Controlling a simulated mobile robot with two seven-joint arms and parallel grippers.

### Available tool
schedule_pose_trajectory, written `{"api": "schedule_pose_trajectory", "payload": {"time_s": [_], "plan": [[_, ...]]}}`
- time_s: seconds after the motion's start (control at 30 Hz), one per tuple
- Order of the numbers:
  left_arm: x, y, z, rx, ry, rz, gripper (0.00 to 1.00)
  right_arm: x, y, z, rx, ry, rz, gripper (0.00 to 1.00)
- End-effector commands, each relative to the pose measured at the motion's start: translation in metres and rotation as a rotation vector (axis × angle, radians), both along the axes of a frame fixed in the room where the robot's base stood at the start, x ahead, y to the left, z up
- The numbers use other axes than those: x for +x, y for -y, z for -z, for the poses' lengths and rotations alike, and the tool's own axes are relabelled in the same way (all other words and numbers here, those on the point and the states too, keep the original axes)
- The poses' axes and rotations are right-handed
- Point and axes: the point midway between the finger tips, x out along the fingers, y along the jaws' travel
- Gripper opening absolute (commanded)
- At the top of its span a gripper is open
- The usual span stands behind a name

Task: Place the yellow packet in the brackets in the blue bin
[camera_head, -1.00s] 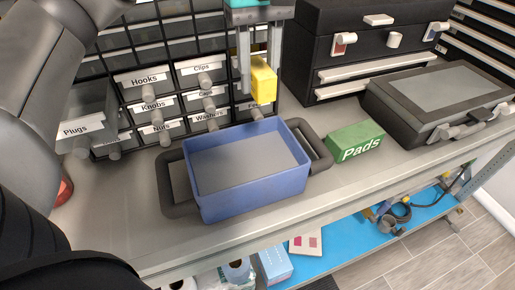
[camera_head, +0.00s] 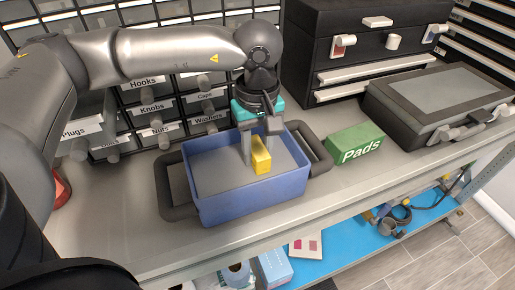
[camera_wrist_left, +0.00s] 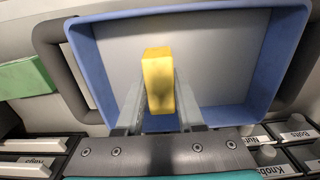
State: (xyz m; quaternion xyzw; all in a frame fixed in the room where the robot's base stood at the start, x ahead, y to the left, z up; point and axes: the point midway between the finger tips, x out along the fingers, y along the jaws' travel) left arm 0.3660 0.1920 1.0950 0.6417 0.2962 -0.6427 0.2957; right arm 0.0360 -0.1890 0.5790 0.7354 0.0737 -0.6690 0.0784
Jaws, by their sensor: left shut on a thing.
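The yellow packet (camera_head: 261,155) is held between the fingers of my left gripper (camera_head: 259,148), which points down inside the blue bin (camera_head: 250,204). In the left wrist view the packet (camera_wrist_left: 158,80) stands out between the two fingers, over the grey floor of the bin, with the blue wall (camera_wrist_left: 82,60) around it. I cannot tell whether the packet touches the bin floor. The bin has dark handles at both ends and holds nothing else that I can see. My right gripper does not show.
A green Pads box (camera_head: 355,143) stands right of the bin, with a dark case (camera_head: 440,95) beyond it. Labelled drawers (camera_head: 155,107) stand behind, and the Plugs drawer (camera_head: 82,130) sticks out at left. A black tool chest (camera_head: 365,45) stands at the back.

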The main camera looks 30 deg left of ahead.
Motion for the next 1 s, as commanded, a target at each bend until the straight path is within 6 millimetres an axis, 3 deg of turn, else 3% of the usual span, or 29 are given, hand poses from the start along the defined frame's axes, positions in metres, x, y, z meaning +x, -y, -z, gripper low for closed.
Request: {"api": "schedule_pose_trajectory", "payload": {"time_s": [0.33, 0.37, 0.6, 1.0], "plan": [[0.0002, 0.0001, 0.0038, -0.001, 0.001, -0.001, 0.00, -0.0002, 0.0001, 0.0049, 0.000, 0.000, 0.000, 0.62], [0.0001, 0.0001, 0.0040, -0.001, -0.001, -0.001, 0.38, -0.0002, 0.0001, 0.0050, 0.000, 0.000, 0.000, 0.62], [0.0001, 0.0001, 0.0026, -0.001, -0.001, -0.001, 0.65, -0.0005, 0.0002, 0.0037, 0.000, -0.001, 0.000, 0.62], [0.0001, 0.0000, -0.0031, 0.000, 0.000, -0.001, 0.67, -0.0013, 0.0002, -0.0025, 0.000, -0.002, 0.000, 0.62]]}}
